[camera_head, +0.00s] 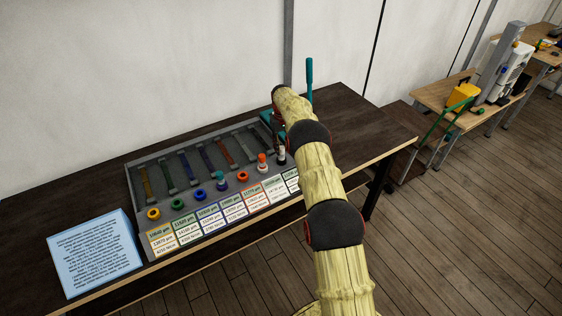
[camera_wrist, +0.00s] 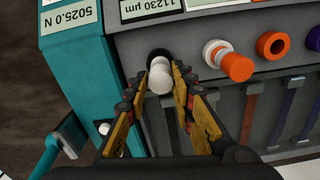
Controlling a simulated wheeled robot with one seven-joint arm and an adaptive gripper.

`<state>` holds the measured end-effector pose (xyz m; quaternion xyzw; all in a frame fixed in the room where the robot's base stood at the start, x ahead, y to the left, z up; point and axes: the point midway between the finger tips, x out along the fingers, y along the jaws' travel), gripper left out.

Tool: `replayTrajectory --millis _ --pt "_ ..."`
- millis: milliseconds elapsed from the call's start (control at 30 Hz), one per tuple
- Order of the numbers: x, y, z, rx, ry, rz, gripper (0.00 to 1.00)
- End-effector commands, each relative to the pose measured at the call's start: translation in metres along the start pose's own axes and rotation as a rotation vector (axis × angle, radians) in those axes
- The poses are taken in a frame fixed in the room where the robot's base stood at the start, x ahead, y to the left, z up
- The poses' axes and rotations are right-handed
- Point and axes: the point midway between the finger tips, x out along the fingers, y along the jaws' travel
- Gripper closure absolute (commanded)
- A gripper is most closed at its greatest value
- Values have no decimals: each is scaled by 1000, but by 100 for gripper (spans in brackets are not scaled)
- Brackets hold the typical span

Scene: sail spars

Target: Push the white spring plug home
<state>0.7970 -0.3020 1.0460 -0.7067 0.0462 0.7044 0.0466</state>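The white spring plug (camera_wrist: 160,78) stands in a black collar (camera_wrist: 158,56) on the grey board, beside the teal block, in the wrist view. In the head view the white plug (camera_head: 282,150) stands at the right end of the board, sticking up from its face. My gripper (camera_wrist: 161,70) has a fingertip on each side of the plug, close against it with no clear gap. In the head view the fingers are hidden behind my arm.
An orange-tipped white plug (camera_wrist: 230,62) and an orange ring (camera_wrist: 272,45) sit along the same row. The grey board (camera_head: 138,190) carries labels and slots. The teal block (camera_wrist: 80,75) has an upright lever (camera_head: 309,80). A blue card (camera_head: 95,250) stands left. The table (camera_head: 370,140) is clear at right.

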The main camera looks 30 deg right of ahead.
Motion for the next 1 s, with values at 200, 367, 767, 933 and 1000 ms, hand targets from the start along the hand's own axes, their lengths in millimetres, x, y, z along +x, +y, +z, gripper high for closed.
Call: replayTrajectory --millis 200,367,767,933,1000 --pt "0 0 0 0 -1 0 62" --pt "0 0 0 0 -1 0 55" --pt "-9 0 0 0 1 0 55" --pt "-38 0 -1 0 2 1 55" --pt "-54 0 -1 0 3 1 55"
